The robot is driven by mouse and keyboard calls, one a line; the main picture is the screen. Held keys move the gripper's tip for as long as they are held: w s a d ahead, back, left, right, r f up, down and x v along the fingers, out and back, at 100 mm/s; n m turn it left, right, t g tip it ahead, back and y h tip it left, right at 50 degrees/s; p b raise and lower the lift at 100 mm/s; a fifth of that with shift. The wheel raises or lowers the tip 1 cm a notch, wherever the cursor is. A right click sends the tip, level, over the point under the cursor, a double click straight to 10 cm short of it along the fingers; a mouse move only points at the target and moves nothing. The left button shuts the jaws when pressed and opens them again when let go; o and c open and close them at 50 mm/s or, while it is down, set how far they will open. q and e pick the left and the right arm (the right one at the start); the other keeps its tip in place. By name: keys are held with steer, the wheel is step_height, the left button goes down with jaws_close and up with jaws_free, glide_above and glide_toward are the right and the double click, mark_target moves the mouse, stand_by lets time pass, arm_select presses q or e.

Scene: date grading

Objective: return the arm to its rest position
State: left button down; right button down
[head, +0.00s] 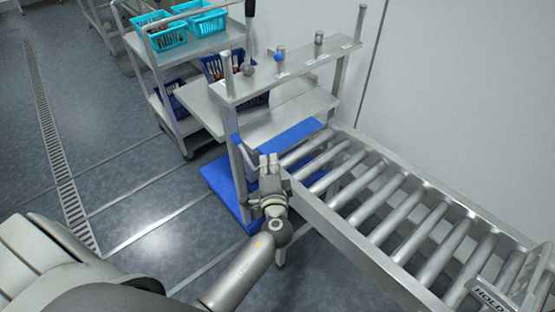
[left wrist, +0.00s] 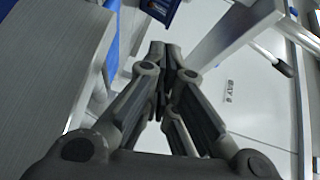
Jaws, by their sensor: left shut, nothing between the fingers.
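My left gripper (head: 269,162) is in the middle of the head view, at the end of my left arm. It is shut and empty. It appears in front of the near end of the metal stand, beside the left end of the roller conveyor. In the left wrist view the fingers of the gripper (left wrist: 163,50) come together at the tips with nothing between them. I cannot tell whether it touches the stand. My right gripper is not in view.
The roller conveyor (head: 345,222) runs to the lower right, with a HOLD sign (head: 490,296) at its end. The metal shelf (head: 290,72) carries several small items. A cart (head: 160,58) with turquoise baskets (head: 205,20) stands behind. Open floor (head: 140,180) lies left.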

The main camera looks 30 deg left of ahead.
arm_select(q)
steer(key=s+a+f+n+g+h, duration=0.1)
steer(key=s+f+n+g, duration=0.25)
steer(key=s, duration=0.45)
steer(key=s+a+f+n+g+h, duration=0.1)
steer(key=s+a+f+n+g, duration=0.2)
steer(key=s, duration=0.4)
steer(key=s+d+r+n+g+h, duration=0.1)
steer(key=s+d+g+h, duration=0.5)
steer(key=s+d, duration=0.7)
step_height(320, 180, down, 26)
steer(key=s+a+h, duration=0.1)
steer(key=s+a, duration=0.1)
steer(key=s, duration=0.1)
steer(key=s+a+f, duration=0.2)
steer(key=s+f, duration=1.3)
steer(key=s, duration=0.1)
steer(key=shift+s+a+f+g, duration=0.2)
steer(key=shift+g, duration=0.25)
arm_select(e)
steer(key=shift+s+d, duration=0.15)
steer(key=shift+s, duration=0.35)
